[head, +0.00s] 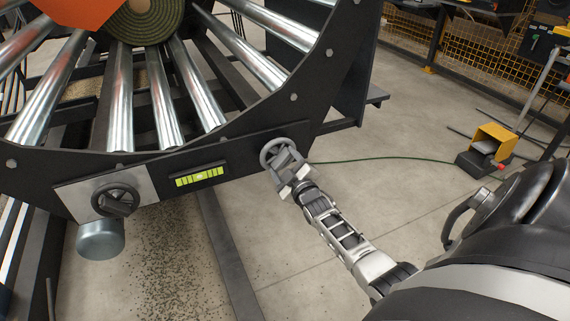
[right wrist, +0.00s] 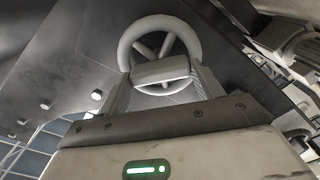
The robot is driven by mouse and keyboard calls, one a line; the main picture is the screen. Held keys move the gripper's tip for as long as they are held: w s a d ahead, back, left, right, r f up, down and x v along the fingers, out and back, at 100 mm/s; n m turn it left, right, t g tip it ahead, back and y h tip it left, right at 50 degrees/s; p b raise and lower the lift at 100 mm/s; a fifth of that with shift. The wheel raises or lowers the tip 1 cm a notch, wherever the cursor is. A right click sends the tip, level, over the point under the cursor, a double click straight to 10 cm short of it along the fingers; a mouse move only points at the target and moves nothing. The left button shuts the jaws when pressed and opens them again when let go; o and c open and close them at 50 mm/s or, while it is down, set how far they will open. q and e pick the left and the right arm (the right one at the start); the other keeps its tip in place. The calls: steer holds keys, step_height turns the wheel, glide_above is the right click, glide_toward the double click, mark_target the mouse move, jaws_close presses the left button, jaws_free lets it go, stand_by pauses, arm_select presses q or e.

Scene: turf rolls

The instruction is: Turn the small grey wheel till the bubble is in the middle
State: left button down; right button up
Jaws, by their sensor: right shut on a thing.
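The small grey wheel (head: 273,148) sits on the dark side plate of the roller machine, right of the level. My right gripper (head: 286,168) reaches it from the lower right and is shut on it. In the right wrist view the wheel's round rim and spokes (right wrist: 160,26) stand beyond the fingers, with a grey block of it between the fingertips (right wrist: 162,78). The yellow-green level (head: 199,176) is on the same plate; a pale spot shows near its middle, but the exact bubble position is too small to tell. My left gripper is out of view.
A darker handwheel (head: 116,200) sits on a light plate at the left, above a grey cylinder (head: 100,240). Shiny rollers (head: 160,100) and a turf roll (head: 147,18) lie above. A yellow foot pedal (head: 494,139) with a green cable stands on the floor at right.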

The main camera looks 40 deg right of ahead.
stand_by(0.3)
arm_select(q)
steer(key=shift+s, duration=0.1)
arm_select(e)
steer(key=o, duration=1)
steer(key=shift+s, duration=0.1)
steer(key=shift+s+a, duration=0.15)
steer(key=shift+s, duration=0.15)
arm_select(q)
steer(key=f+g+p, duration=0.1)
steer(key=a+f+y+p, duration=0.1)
steer(key=p, duration=0.1)
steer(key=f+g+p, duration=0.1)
steer(key=p, duration=0.1)
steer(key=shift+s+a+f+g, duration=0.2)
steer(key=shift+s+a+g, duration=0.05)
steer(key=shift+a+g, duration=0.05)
arm_select(e)
steer(key=v, duration=1.5)
steer(key=shift+s, duration=0.1)
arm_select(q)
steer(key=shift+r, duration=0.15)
arm_select(e)
steer(key=shift+r, duration=0.1)
